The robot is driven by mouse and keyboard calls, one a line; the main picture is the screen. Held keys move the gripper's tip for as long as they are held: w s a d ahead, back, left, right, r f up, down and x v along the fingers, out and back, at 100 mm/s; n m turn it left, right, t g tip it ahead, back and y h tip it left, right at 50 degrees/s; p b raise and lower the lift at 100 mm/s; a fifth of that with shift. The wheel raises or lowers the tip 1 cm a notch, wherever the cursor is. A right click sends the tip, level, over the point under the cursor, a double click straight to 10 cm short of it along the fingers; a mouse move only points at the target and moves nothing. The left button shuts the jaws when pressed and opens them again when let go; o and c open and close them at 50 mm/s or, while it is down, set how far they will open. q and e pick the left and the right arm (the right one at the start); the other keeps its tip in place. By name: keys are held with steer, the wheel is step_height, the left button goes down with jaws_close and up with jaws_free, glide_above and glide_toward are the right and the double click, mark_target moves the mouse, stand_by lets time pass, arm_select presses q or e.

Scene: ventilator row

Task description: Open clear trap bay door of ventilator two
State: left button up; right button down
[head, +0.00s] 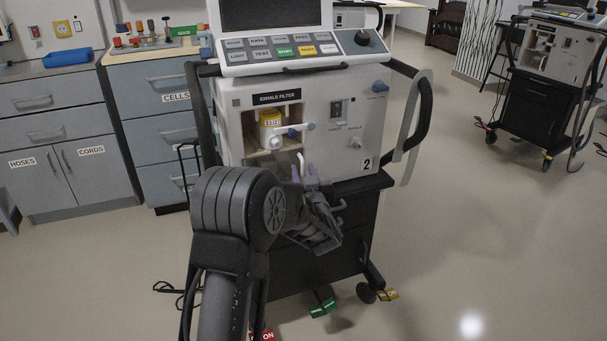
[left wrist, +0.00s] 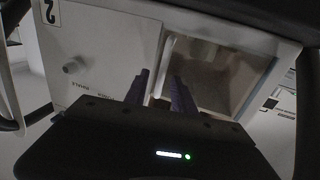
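Ventilator two (head: 345,135) stands in front of me, marked with a 2. Its clear trap bay door (left wrist: 215,75) shows in the left wrist view as a hazy pane, seemingly flush in the front panel. A pale upright handle (left wrist: 166,62) runs along the door's edge; it also shows in the head view (head: 301,164). My left gripper (left wrist: 161,76) is open, its purple fingers on either side of the handle with gaps visible. In the head view my left gripper (head: 305,174) reaches the front panel, and my arm hides much of the door. My right gripper is out of view.
A black side rail (head: 424,110) and pale hose (head: 412,135) are at right. Open floor (head: 480,230) lies to the right.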

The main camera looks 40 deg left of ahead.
arm_select(q)
steer(key=shift+c, duration=0.2)
jaws_close()
stand_by(1.1)
